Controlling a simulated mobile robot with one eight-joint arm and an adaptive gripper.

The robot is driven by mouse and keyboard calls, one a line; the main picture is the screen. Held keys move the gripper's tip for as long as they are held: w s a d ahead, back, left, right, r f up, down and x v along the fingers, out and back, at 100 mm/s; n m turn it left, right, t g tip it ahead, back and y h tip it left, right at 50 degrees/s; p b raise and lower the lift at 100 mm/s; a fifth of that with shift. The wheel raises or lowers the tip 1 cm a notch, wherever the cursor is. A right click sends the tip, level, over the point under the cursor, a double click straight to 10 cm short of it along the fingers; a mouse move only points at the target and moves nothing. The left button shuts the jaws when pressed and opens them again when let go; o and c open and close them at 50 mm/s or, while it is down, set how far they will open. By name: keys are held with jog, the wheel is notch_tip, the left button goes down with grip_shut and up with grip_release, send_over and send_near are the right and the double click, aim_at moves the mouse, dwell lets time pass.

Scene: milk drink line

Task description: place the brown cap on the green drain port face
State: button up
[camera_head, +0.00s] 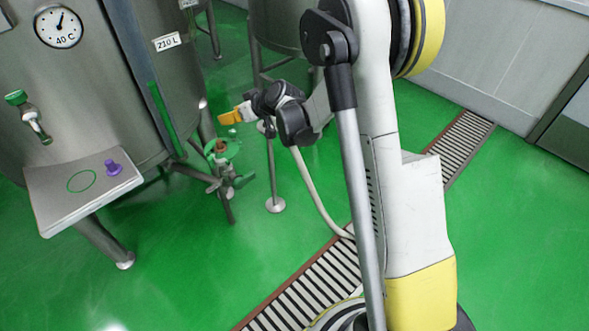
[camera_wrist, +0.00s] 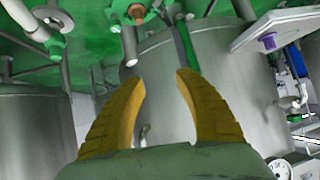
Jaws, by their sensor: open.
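The brown cap (camera_head: 220,146) shows small at the green drain port face (camera_head: 229,153), low beside the tank. In the wrist view the brown cap (camera_wrist: 137,11) is against the green port face (camera_wrist: 122,8) at the top edge, partly cut off. I cannot tell whether it sits flush. My gripper (camera_head: 229,116) is above the port in the head view, apart from the cap. In the wrist view its yellow fingers (camera_wrist: 160,78) are spread, with nothing between them.
A steel tank (camera_head: 105,110) with a shelf (camera_head: 60,210) stands at left. The shelf bears an empty green ring mark (camera_head: 81,181) and a purple cap (camera_head: 113,167). A steel stand (camera_head: 273,180) is right of the port. Green floor (camera_head: 180,270) is clear in front.

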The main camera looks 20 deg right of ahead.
jog(key=s+r+m+g+h, duration=0.1)
jog(key=s+r, duration=0.5)
jog(key=s, duration=0.3)
jog(key=s+r+m+g+h, duration=0.1)
jog(key=s+r, duration=0.5)
jog(key=s, duration=0.3)
jog(key=s+d+m+h, duration=0.1)
jog(key=s+d, duration=0.1)
jog(key=s, duration=0.8)
jog(key=s+d+m+h, duration=0.1)
jog(key=s+d+h, duration=0.1)
jog(key=s, duration=0.8)
jog(key=shift+f+m+g, duration=0.4)
jog(key=shift+a, duration=0.1)
